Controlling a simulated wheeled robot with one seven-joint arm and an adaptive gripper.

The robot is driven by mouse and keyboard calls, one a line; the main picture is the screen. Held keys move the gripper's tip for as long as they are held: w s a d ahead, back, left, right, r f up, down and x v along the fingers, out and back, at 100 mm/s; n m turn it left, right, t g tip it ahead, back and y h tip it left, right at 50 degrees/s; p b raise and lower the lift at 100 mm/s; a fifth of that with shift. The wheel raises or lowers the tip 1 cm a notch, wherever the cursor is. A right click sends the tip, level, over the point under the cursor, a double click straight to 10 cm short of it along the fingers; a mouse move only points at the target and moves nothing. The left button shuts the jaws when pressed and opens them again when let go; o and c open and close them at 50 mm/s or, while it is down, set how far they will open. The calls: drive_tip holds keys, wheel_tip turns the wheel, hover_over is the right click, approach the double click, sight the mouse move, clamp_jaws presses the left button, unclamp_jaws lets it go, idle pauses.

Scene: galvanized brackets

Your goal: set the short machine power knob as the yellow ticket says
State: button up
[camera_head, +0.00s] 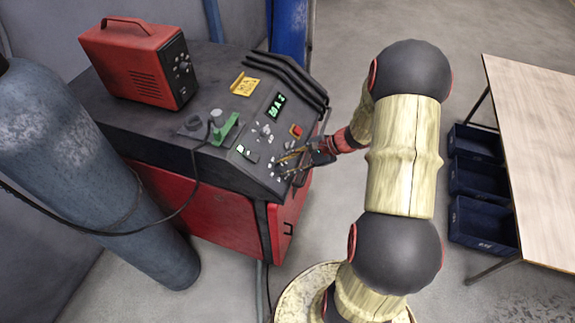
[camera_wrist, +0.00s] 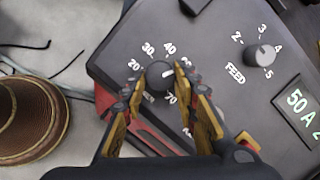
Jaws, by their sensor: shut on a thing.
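The machine (camera_head: 180,135) has a sloped dark control panel and red sides. My gripper (camera_head: 283,163) reaches the panel's lower right part from the right. In the wrist view its fingertips (camera_wrist: 161,86) are shut on the sides of a dark round knob (camera_wrist: 158,71). Its scale shows 20, 30, 40 and 70; other numbers are partly hidden by the fingers. The knob's white pointer aims right, a little past the 40. The knob's name label is not visible. The yellow ticket (camera_head: 244,84) lies on the upper panel; its writing is too small to read.
A grey FEED knob (camera_wrist: 261,57) with a scale from 2 to 5 and a display (camera_wrist: 302,105) reading 50 A are beside it. A red button (camera_head: 296,131) sits near my gripper. A red unit (camera_head: 135,60) stands on top; a gas cylinder (camera_head: 75,150) is left.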

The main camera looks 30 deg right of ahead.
drive_tip(key=o, duration=1.2)
drive_tip(key=shift+c, duration=0.2)
drive_tip(key=v, duration=1.2)
drive_tip(key=shift+d, duration=0.1)
drive_tip(key=s+a+n+g+h, duration=0.3)
drive_tip(key=s+a+n+g, duration=0.15)
drive_tip(key=s, duration=0.45)
drive_tip(key=s+a+r+n+t+h+b, duration=0.2)
drive_tip(key=a+r+n, duration=0.5)
drive_tip(key=a, duration=0.2)
drive_tip(key=s+a+r+n+t+h+b, duration=0.2)
drive_tip(key=s+a+r+n+h, duration=0.1)
drive_tip(key=a+r+n, duration=0.4)
drive_tip(key=shift+s+a+r+b, duration=0.2)
drive_tip(key=shift+a+r+b, duration=0.25)
drive_tip(key=shift+a, duration=0.55)
